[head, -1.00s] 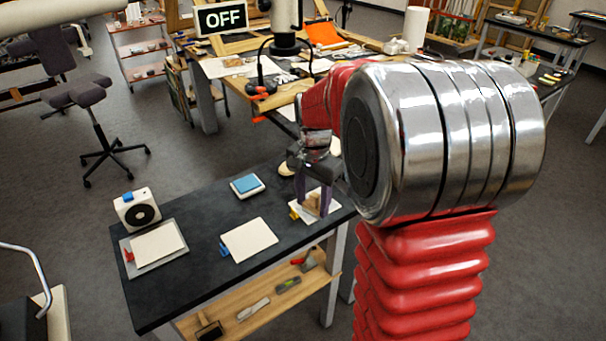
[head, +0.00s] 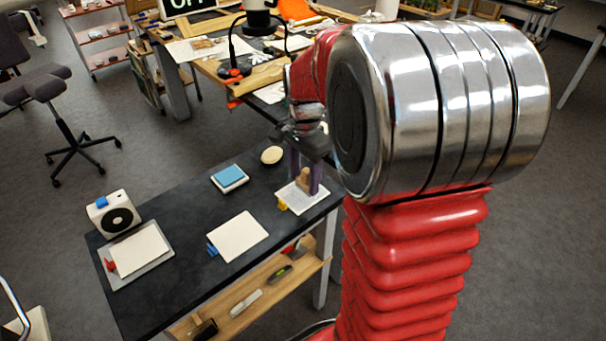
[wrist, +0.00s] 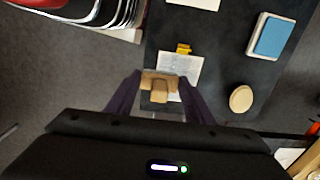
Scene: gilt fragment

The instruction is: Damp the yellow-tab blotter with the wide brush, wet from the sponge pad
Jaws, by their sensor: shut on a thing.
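My gripper (head: 306,172), with purple fingers, is shut on the wooden wide brush (head: 307,179). The brush also shows between the fingers in the wrist view (wrist: 158,84). It is over the far part of a pale, faintly marked sheet, the yellow-tab blotter (head: 297,201). The yellow tab (head: 281,206) is at the sheet's left edge and shows at its top in the wrist view (wrist: 183,48). I cannot tell whether the bristles touch the sheet. The blue sponge pad (head: 229,176) lies in a white tray to the left, also in the wrist view (wrist: 271,37).
A blue-tab blotter (head: 239,236) lies mid-table. A red-tab blotter (head: 139,250) lies on a grey plate. A white box with a round black front (head: 114,213) stands behind it. A pale oval object (head: 271,155) is near the back edge. Tools lie on the lower shelf (head: 250,292).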

